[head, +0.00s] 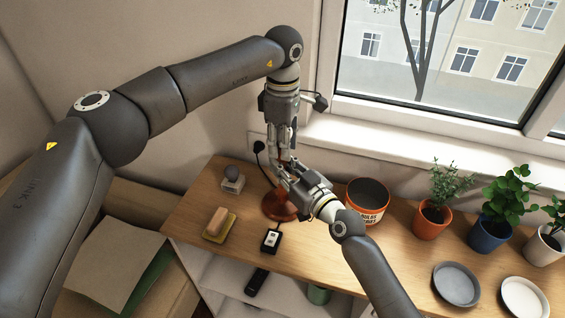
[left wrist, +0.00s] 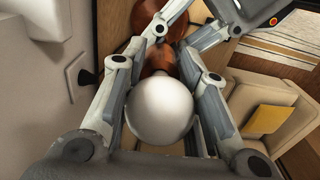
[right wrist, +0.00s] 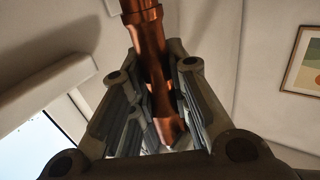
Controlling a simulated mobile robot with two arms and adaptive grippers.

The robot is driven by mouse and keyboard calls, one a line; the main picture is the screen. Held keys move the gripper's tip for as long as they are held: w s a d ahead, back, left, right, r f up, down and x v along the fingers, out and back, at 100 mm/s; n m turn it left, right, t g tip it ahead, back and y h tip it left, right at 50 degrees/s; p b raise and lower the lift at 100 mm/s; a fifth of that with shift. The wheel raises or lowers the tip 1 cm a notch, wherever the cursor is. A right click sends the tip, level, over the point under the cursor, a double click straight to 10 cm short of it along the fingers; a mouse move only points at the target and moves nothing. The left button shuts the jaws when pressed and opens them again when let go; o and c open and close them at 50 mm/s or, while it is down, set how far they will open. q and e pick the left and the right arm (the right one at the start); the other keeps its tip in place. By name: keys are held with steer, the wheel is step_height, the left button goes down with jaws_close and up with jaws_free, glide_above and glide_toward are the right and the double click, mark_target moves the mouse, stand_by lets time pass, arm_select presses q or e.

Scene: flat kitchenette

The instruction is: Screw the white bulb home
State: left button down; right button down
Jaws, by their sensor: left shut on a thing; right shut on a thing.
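The white bulb (left wrist: 161,108) sits between the fingers of my left gripper (left wrist: 160,92), which are shut on it. Its lower end meets the copper lamp's socket (left wrist: 157,62); the thread is hidden, so I cannot tell how deep it sits. In the head view my left gripper (head: 283,146) points down over the lamp and hides the bulb. The lamp's round base (head: 279,207) stands on the wooden counter. My right gripper (head: 282,172) reaches in from the lower right, just below the left one. In the right wrist view its fingers (right wrist: 160,110) are shut around the copper lamp (right wrist: 150,45).
A sponge (head: 216,223), a small switch box (head: 271,239) and a grey round object on a stand (head: 232,175) are near the lamp. A labelled pot (head: 367,201) stands close on its right. Potted plants (head: 433,208) and plates (head: 456,284) are farther right, below the window.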

arm_select(q)
steer(key=m, duration=0.6)
steer(key=shift+w+a+r+m, duration=0.1)
steer(key=shift+w+r+m, duration=0.15)
steer(key=shift+m, duration=0.15)
steer(key=m, duration=0.6)
steer(key=c, duration=1.1)
jaws_free()
steer(key=shift+s, duration=0.1)
steer(key=shift+c, duration=0.2)
steer(key=shift+f, duration=0.1)
steer(key=shift+s, duration=0.1)
steer(key=shift+r, duration=2.15)
steer(key=shift+o, duration=0.8)
